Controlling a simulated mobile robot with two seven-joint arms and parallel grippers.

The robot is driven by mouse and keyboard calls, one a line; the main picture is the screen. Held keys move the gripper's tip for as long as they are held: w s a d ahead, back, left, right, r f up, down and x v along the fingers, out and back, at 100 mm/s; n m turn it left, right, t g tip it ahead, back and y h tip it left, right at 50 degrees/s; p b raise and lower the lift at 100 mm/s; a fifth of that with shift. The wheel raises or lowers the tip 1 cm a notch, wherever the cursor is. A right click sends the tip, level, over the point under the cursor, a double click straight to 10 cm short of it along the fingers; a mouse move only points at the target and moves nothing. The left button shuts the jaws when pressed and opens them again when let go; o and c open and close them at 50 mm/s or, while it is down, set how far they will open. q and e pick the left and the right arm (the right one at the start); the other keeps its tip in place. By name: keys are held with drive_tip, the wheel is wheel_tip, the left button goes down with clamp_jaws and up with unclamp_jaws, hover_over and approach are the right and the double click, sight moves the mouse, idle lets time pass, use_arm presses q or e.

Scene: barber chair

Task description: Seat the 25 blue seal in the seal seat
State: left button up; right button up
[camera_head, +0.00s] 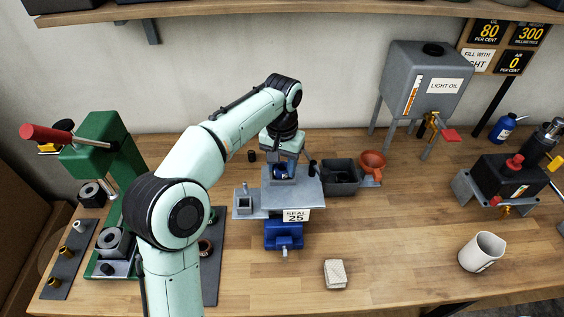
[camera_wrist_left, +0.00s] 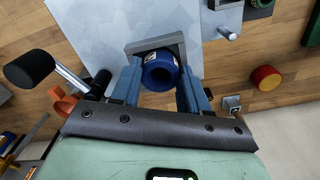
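The blue seal (camera_wrist_left: 160,70), a thick ring with a dark bore, sits between the two fingers of my left gripper (camera_wrist_left: 160,82), which close against its sides. In the head view the left gripper (camera_head: 284,172) points down over the grey plate, with the blue seal (camera_head: 281,173) between its fingers. A square grey block (camera_wrist_left: 150,43), which looks like the seal seat, shows directly behind the seal. Whether the seal is inside it or just above it I cannot tell. A "SEAL 25" label (camera_head: 296,215) hangs on the plate's front edge. My right gripper is not in view.
The grey plate (camera_head: 310,190) rests on a blue vise (camera_head: 284,236). A black knob on a rod (camera_wrist_left: 30,70) stands beside it. The front right tabletop is mostly clear.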

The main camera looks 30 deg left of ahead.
sight(283, 166)
use_arm(q)
drive_tip(key=o, duration=0.5)
drive_tip(key=shift+r, duration=0.1)
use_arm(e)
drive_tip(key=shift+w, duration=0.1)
use_arm(q)
wheel_tip(283, 166, up, 13)
drive_tip(key=p, duration=0.2)
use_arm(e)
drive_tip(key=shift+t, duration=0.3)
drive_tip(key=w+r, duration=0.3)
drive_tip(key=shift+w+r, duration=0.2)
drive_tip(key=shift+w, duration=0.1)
use_arm(q)
drive_tip(key=shift+w, duration=0.1)
